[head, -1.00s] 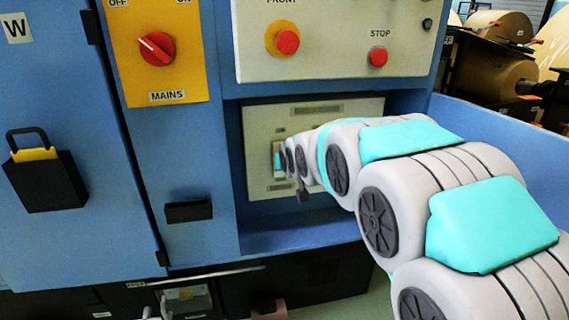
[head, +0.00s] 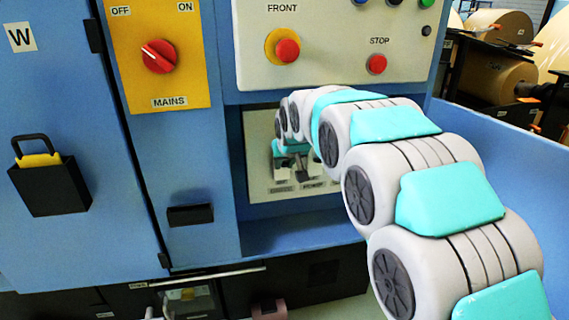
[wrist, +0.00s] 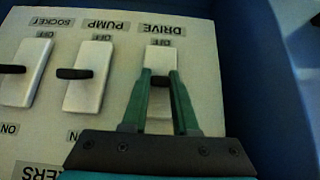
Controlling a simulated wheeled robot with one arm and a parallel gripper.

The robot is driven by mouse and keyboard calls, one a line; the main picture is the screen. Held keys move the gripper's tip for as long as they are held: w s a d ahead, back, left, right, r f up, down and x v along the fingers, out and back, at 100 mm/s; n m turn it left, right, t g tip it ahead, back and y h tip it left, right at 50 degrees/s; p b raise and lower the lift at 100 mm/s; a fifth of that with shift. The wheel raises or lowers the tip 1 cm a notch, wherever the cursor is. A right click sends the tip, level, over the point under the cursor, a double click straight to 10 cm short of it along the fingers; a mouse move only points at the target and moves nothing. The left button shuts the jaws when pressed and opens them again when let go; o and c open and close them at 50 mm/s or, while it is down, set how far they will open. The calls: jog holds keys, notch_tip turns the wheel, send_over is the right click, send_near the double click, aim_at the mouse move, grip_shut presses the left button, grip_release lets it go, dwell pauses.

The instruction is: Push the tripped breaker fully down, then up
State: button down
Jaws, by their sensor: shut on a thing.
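The breaker panel (head: 258,172) is a pale plate recessed in the blue cabinet. In the wrist view the picture is upside down, with breakers labelled SOCKET (wrist: 22,90), PUMP (wrist: 90,98) and DRIVE (wrist: 158,58), each with a dark lever. The DRIVE lever (wrist: 160,82) lies between the fingertips of my gripper (wrist: 161,77), which is shut on it. The PUMP lever (wrist: 74,73) and SOCKET lever (wrist: 12,69) stand clear to the left. The fingers partly hide the DRIVE breaker's lower part. In the head view my arm covers much of the panel.
Above the panel are red FRONT (head: 287,50) and STOP (head: 376,64) buttons. The red MAINS knob (head: 159,57) is at the left.

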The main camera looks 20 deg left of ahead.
jog(key=shift+r, duration=0.1)
jog(key=c, duration=0.7)
grip_release()
jog(key=b+v, duration=0.1)
jog(key=v, duration=0.6)
jog(key=shift+s+d+r, duration=0.1)
jog(key=shift+s+r, duration=0.1)
jog(key=shift+s, duration=0.05)
jog(key=shift+d, duration=0.1)
